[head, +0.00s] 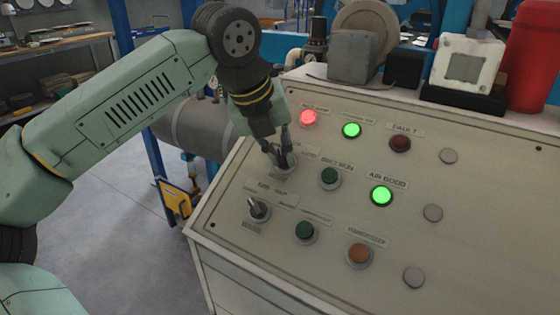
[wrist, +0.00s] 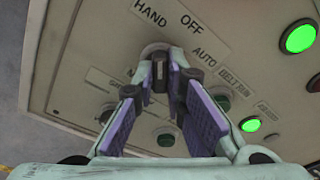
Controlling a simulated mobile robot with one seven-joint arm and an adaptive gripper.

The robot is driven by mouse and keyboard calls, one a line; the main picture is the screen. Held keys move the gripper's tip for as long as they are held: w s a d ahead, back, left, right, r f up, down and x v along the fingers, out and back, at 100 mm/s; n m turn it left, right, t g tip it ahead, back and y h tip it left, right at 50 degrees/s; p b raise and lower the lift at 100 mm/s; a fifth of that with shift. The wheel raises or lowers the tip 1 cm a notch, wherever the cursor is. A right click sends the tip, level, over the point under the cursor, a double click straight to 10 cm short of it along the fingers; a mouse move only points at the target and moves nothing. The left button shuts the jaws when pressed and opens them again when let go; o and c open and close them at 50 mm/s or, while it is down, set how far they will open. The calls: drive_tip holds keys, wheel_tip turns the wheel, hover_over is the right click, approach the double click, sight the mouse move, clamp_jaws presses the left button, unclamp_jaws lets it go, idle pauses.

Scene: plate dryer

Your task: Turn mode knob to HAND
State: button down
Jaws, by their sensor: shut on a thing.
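The mode knob (wrist: 159,74) is a small dark knob on a pale round base, with HAND (wrist: 150,12), OFF and AUTO labels around it in the wrist view. My gripper (wrist: 162,84) is shut on it, with one purple-padded finger on each side. The fingers hide much of the knob, so I cannot tell for sure which label it points to. In the head view, my gripper (head: 280,150) reaches down to the panel's upper left and covers most of the knob and its labels.
The sloping control panel (head: 330,225) carries lit red (head: 308,117) and green (head: 352,130) lamps and several buttons. A second selector knob (head: 258,209) sits just below my gripper, and a dark green button (head: 330,177) is to its right. Boxes stand along the panel's back edge.

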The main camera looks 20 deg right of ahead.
drive_tip(key=shift+f+n+b, duration=0.25)
drive_tip(key=shift+n+b, duration=0.15)
drive_tip(key=shift+n, duration=0.2)
drive_tip(key=shift+s, duration=0.1)
drive_tip(key=c, duration=1.6)
unclamp_jaws()
drive_tip(key=shift+c, duration=0.2)
drive_tip(key=shift+r, duration=0.1)
drive_tip(key=shift+r, duration=0.1)
drive_tip(key=v, duration=1.1)
drive_tip(key=shift+a+r, duration=0.25)
drive_tip(key=shift+r, duration=0.1)
